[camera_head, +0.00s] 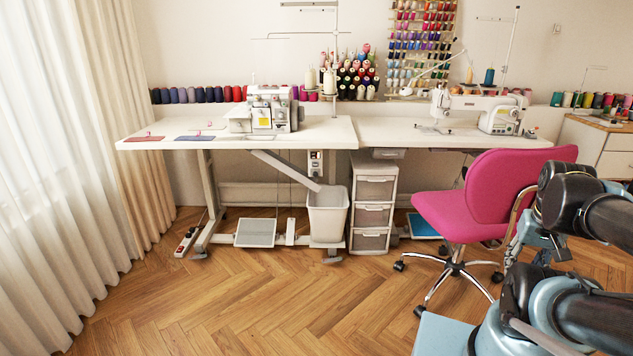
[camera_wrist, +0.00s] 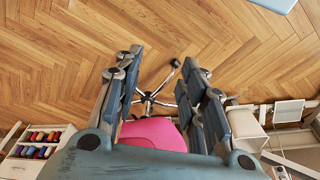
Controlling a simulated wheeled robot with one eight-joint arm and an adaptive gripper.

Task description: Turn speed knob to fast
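The speed knob cannot be made out in either view. A white overlock machine (camera_head: 270,112) stands on the left half of the white worktable (camera_head: 340,132) at the far wall. A second white sewing machine (camera_head: 500,112) stands on the right table section (camera_head: 400,132). Any dials on them are too small to tell. My gripper (camera_wrist: 160,64) is open in the wrist view, with its two fingers well apart and nothing held. Beyond the fingers are the floor and the pink chair (camera_wrist: 152,133). My gripper is far from both machines.
The pink chair (camera_head: 500,192) stands in front of the right machine, close to my arm. A white bin (camera_head: 328,215), a drawer unit (camera_head: 374,215) and a pedal (camera_head: 256,232) sit under the tables. The wooden floor (camera_head: 250,300) in front is clear. Curtains hang at left.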

